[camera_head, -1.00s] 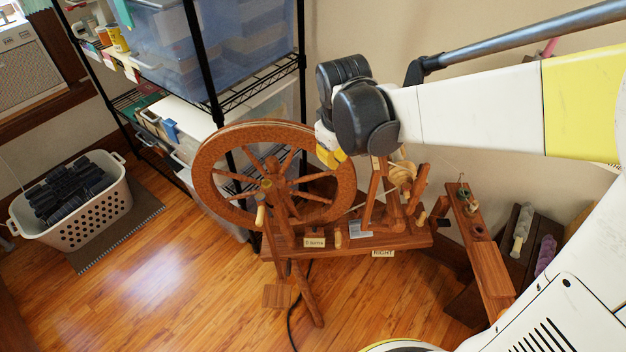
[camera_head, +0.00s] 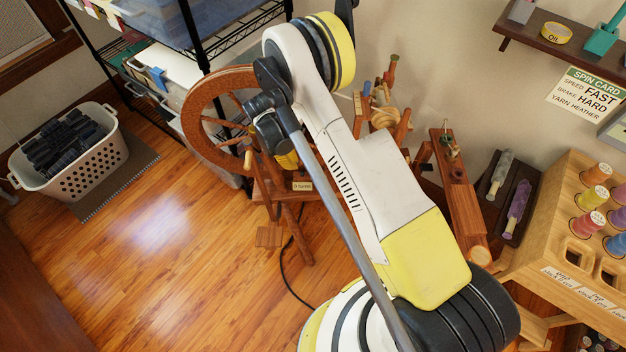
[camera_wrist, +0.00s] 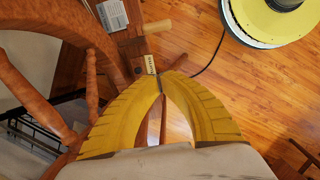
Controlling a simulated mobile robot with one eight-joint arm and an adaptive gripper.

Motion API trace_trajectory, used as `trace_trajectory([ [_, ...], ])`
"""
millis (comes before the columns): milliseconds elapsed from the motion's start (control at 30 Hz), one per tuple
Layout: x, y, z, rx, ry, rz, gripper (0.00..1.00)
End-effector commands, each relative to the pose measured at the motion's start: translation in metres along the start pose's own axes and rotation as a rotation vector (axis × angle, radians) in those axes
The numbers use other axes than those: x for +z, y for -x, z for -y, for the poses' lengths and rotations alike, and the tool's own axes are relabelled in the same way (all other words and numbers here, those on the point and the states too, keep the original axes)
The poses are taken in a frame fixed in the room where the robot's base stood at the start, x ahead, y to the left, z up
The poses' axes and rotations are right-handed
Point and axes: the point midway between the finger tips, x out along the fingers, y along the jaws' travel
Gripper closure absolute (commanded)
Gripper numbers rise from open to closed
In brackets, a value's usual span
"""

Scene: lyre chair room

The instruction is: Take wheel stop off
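The spinning wheel is reddish-brown wood, its big wheel (camera_head: 190,110) partly behind my arm in the head view. My gripper (camera_wrist: 162,80) shows yellow fingers with the tips together in the wrist view, with nothing clearly held between them. In the head view a little of its yellow (camera_head: 288,160) shows beside the wheel, over the bench. A pale peg (camera_head: 248,160) stands at the wheel's near side. I cannot tell which part is the wheel stop.
A white laundry basket (camera_head: 85,180) stands on a mat at the left. Wire shelving with bins is behind the wheel. A wooden spool rack (camera_head: 570,240) stands at the right, below a wall shelf (camera_head: 570,45). The floor at front left is clear.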

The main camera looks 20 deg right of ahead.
Motion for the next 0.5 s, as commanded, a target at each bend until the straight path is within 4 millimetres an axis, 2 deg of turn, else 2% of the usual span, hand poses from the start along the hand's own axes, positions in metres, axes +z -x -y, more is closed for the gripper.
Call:
trace_trajectory([
  [100,-0.0021,-0.0068,0.0017,-0.004,0.013,0.006,1.0],
  [500,-0.0023,-0.012,0.0018,-0.005,0.013,0.006,1.0],
])
